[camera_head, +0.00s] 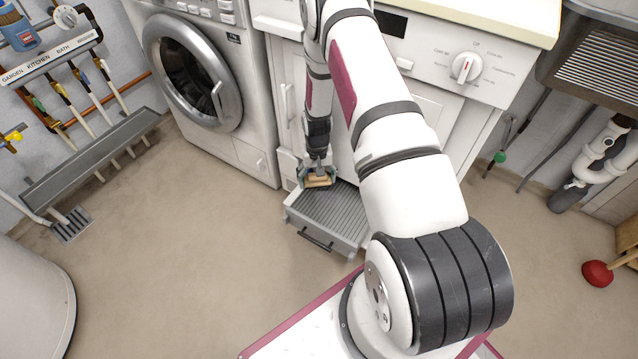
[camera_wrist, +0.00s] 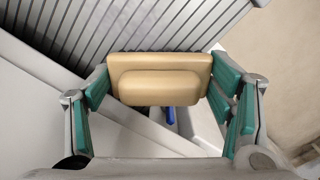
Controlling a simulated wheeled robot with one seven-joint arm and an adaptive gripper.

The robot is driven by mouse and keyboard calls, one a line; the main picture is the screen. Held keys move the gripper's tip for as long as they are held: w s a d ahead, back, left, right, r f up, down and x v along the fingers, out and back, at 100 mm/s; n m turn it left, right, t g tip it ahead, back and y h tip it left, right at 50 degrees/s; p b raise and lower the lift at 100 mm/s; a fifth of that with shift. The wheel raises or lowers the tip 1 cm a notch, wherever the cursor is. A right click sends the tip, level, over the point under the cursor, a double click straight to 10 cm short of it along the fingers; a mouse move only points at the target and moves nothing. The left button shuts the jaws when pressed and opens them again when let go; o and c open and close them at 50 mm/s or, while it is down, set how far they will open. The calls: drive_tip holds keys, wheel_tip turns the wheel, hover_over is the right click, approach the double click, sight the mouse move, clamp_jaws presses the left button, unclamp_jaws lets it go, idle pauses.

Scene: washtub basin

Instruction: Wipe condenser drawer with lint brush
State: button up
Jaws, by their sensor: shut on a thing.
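The lint brush (camera_wrist: 160,82) shows in the wrist view as a tan block with a raised back, held between the green pads of my gripper (camera_wrist: 160,95). In the head view the brush (camera_head: 318,182) is a small tan shape under my gripper (camera_head: 318,176). The condenser drawer (camera_head: 330,218) is a grey ribbed tray, pulled out low at the front of the dryer, with a dark handle on its front. The brush is over the drawer's back left part. I cannot tell whether it touches the ribs. The drawer's ribs also show in the wrist view (camera_wrist: 60,22).
A washing machine (camera_head: 205,85) stands left of the dryer (camera_head: 455,70). A tool rack with a grey trough (camera_head: 95,160) is on the left wall. A red plunger (camera_head: 598,273) and pipes are at the right. The floor in front of the drawer is mostly clear.

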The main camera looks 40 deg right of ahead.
drive_tip(key=shift+r+p, duration=1.35)
drive_tip(key=shift+r, duration=1.4)
